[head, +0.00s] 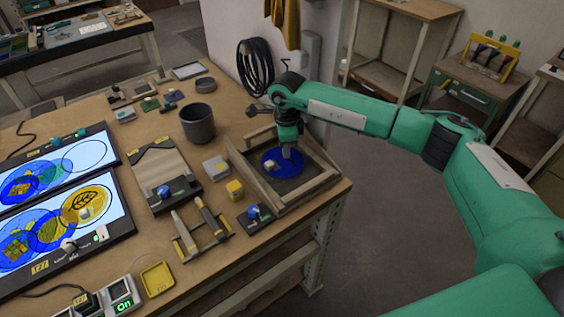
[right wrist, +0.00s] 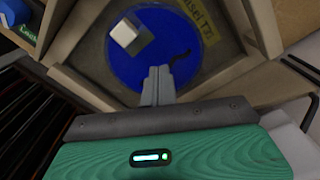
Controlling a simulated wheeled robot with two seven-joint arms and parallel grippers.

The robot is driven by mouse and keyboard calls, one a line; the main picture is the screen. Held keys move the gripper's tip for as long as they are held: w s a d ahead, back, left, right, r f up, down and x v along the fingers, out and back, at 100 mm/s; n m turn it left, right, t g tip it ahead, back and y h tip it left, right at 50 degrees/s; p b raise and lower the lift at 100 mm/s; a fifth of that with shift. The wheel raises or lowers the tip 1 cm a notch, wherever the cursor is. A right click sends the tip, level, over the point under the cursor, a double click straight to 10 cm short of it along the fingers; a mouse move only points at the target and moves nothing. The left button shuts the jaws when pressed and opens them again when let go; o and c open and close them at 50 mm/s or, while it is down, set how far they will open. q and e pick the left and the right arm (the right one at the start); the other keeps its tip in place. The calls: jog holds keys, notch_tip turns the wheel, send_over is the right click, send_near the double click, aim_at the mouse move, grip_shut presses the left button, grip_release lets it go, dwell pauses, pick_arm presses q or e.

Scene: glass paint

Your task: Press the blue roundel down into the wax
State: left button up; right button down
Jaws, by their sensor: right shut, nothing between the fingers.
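The blue roundel (head: 272,163) lies flat in the wooden-framed tray (head: 313,185) at the table's right edge. In the right wrist view the blue roundel (right wrist: 135,72) carries a pale cube-shaped knob (right wrist: 126,34) near its upper left. My right gripper (head: 287,153) points down over the roundel's right part. In the right wrist view its fingertips (right wrist: 158,75) are closed together, empty, over the disc; whether they touch it I cannot tell. The wax under the roundel is mostly hidden; a dark surface shows around it. My left gripper is not in view.
A yellow label (right wrist: 199,23) lies by the roundel's edge. Lit panels with coloured glass (head: 60,220) lie farther left. The tray's raised walls surround the roundel.

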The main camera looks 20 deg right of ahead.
jog(key=shift+s+f+b, duration=0.1)
jog(key=shift+f+b, duration=0.45)
jog(key=shift+f, duration=0.35)
dwell(0.7)
jog(key=shift+r, duration=0.1)
jog(key=shift+r+p, duration=0.3)
jog(key=shift+r, duration=0.35)
jog(key=shift+r+p, duration=1)
jog(key=shift+r, duration=1.85)
